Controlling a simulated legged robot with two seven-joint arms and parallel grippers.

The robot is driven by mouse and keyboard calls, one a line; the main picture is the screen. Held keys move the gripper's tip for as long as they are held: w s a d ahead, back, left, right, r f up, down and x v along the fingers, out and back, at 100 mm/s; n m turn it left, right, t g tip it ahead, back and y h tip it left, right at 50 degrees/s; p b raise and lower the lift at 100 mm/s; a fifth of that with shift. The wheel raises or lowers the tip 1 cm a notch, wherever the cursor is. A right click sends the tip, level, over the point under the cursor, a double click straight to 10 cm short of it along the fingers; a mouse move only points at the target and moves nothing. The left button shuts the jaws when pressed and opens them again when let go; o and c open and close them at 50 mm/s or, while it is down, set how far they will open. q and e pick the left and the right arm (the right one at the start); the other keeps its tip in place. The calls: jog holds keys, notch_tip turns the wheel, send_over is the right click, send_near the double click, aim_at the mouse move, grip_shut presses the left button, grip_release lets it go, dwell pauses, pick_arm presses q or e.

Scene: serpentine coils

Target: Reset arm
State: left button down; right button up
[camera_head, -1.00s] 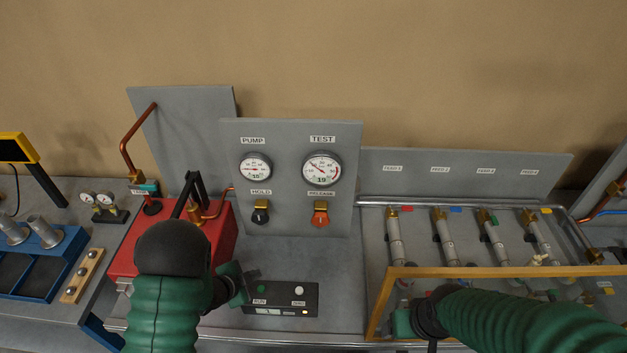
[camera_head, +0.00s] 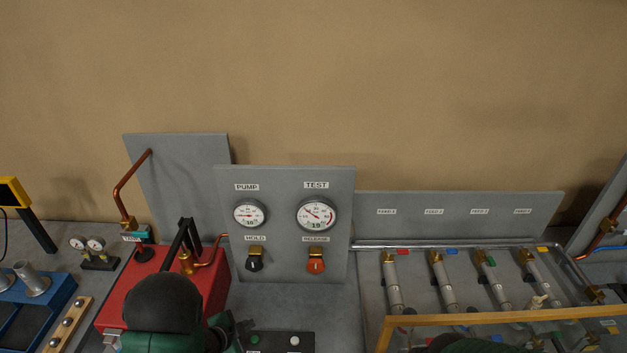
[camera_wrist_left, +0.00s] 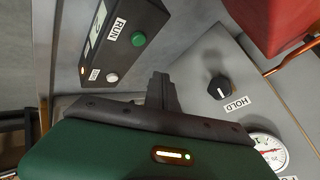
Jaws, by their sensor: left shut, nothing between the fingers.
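My left gripper (camera_head: 238,330) is at the bottom of the head view, dark and green, beside the black control box (camera_head: 280,341). In the left wrist view its dark fingers (camera_wrist_left: 161,90) are shut together with nothing between them. They point at the gap between the control box (camera_wrist_left: 120,40), with its green RUN button (camera_wrist_left: 138,39), and the black HOLD knob (camera_wrist_left: 219,88). The fingers appear apart from both. Only a green bit of my right arm shows at the bottom edge of the head view; its gripper is out of frame.
The upright grey panel (camera_head: 285,225) carries two gauges, the HOLD knob and an orange RELEASE knob (camera_head: 316,263). A red pump box (camera_head: 130,300) stands left of it. Right is a tray (camera_head: 375,300) of several tubes behind a yellow bar (camera_head: 500,315). Space above is clear.

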pick_arm(q)
jog(key=s+a+n+g+y+b, duration=0.1)
jog(key=s+a+n+y+b, duration=0.35)
jog(key=n+b, duration=0.45)
jog(key=s+d+n+g+b, duration=0.2)
jog(key=s+n+g+b, duration=0.2)
jog(key=s, duration=1.2)
jog(key=shift+s+f+n+g+b, duration=0.35)
jog(key=shift+n+b, duration=0.25)
jog(key=shift+b, duration=0.45)
jog(key=shift+s+d+h, duration=0.1)
jog(key=shift+s+h, duration=0.05)
jog(key=shift+h, duration=0.1)
